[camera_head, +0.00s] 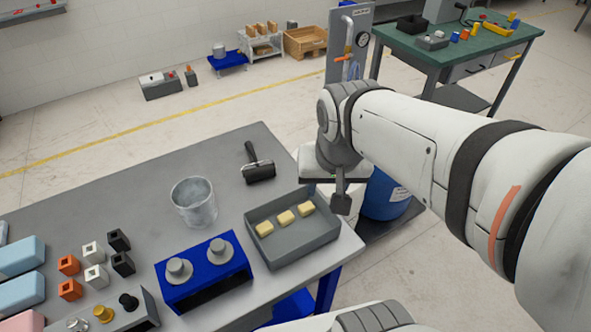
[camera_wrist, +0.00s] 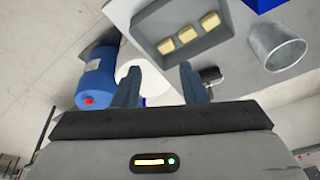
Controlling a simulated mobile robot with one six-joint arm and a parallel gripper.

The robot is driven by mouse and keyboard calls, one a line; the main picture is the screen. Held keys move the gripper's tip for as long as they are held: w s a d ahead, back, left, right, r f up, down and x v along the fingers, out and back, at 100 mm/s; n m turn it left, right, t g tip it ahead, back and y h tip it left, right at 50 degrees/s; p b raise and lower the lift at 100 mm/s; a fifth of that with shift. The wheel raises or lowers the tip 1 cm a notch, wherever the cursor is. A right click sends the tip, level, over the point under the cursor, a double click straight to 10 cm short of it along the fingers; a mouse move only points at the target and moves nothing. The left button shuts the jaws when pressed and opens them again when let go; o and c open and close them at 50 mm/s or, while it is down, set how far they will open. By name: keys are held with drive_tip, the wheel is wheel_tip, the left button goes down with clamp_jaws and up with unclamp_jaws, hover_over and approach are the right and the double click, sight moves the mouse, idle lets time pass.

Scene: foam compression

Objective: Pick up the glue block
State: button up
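Several small yellow blocks, which look like the glue blocks, lie in a row in a grey tray (camera_head: 275,257) near the table's right end. In the head view they are a left block (camera_head: 264,229), a middle block (camera_head: 286,217) and a right block (camera_head: 305,209). The wrist view also shows the blocks (camera_wrist: 187,34) and the tray (camera_wrist: 228,42) at the top. My gripper (camera_wrist: 158,82) is open, with its two fingers apart and nothing between them. In the head view my gripper (camera_head: 341,203) hangs just beyond the tray's right edge, apart from the blocks.
A metal bucket (camera_head: 194,203), a black-handled roller (camera_head: 257,168) and a blue fixture with two grey knobs (camera_head: 205,270) stand around the tray. Small coloured cubes and foam blocks are at the left. A blue drum (camera_head: 386,197) stands on the floor beyond the table.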

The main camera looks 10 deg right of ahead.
sight(304, 212)
drive_tip(key=w+f+m+g+b, duration=0.3)
drive_tip(key=w+f+m+b, duration=0.1)
drive_tip(key=w+f+m, duration=0.85)
drive_tip(key=f, duration=0.9)
drive_tip(key=shift+a, duration=0.25)
drive_tip(key=shift+c, duration=0.2)
drive_tip(key=c, duration=0.7)
